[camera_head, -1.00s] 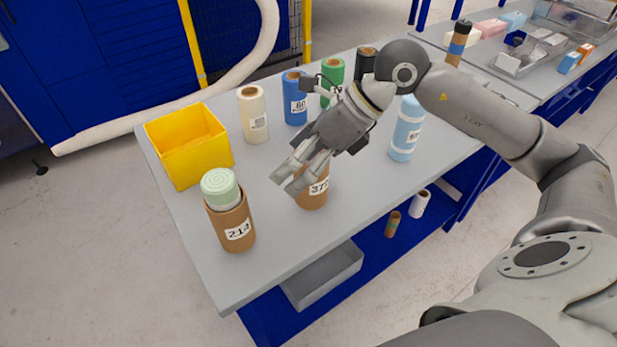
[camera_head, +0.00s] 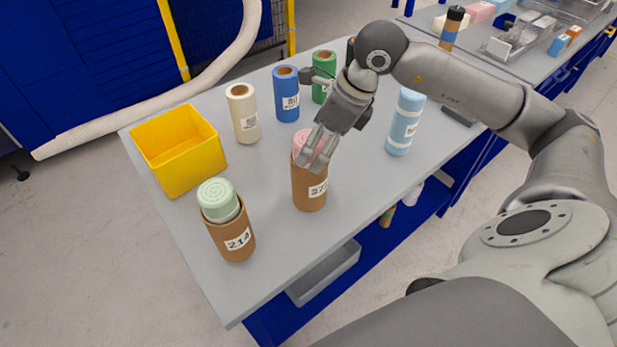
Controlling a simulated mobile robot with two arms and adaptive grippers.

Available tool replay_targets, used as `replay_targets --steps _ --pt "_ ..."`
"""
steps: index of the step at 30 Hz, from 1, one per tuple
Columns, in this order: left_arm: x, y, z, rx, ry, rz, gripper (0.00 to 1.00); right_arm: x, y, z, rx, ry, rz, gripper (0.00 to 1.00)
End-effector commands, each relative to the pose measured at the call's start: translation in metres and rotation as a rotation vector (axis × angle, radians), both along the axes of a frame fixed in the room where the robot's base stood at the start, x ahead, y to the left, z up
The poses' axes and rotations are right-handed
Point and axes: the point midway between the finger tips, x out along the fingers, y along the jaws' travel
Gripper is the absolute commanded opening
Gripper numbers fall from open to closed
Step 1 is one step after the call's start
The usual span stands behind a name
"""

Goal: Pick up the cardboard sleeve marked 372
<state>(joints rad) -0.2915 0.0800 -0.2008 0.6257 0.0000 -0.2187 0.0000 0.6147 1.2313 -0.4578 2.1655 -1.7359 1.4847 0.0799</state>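The brown cardboard sleeve marked 372 (camera_head: 309,192) stands upright near the front middle of the grey table. A pink roll (camera_head: 301,141) shows at its top. The label is partly turned away from view. My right gripper (camera_head: 310,166) points down at the sleeve's upper end, its fingers in front of the rim and the pink roll. The fingers look apart, with a narrow gap between them; whether they touch the sleeve I cannot tell. My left gripper is not in view.
A sleeve marked 214 (camera_head: 232,240) with a green roll (camera_head: 217,195) stands to the left. A yellow bin (camera_head: 195,168) is behind it. Cream (camera_head: 243,115), blue (camera_head: 286,95) and green (camera_head: 323,72) rolls stand at the back. A light blue bottle-like roll (camera_head: 405,125) is to the right.

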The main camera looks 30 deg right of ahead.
Motion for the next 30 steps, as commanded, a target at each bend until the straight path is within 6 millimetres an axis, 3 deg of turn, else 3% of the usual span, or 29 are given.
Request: replay_targets --steps 3,7,16,25,30 --pt "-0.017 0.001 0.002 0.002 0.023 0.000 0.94 0.003 0.003 -0.009 0.001 0.000 0.000 0.95" --pt "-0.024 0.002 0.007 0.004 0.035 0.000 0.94 0.004 0.005 -0.017 0.002 0.003 0.001 0.95" --pt "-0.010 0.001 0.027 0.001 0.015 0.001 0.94 0.011 0.013 -0.056 0.004 0.001 0.002 0.95" --pt "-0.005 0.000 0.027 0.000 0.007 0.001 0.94 0.013 0.014 -0.062 0.001 -0.002 0.001 0.95" --pt "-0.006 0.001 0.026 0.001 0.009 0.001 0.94 0.013 0.014 -0.062 0.002 -0.001 0.001 0.73"
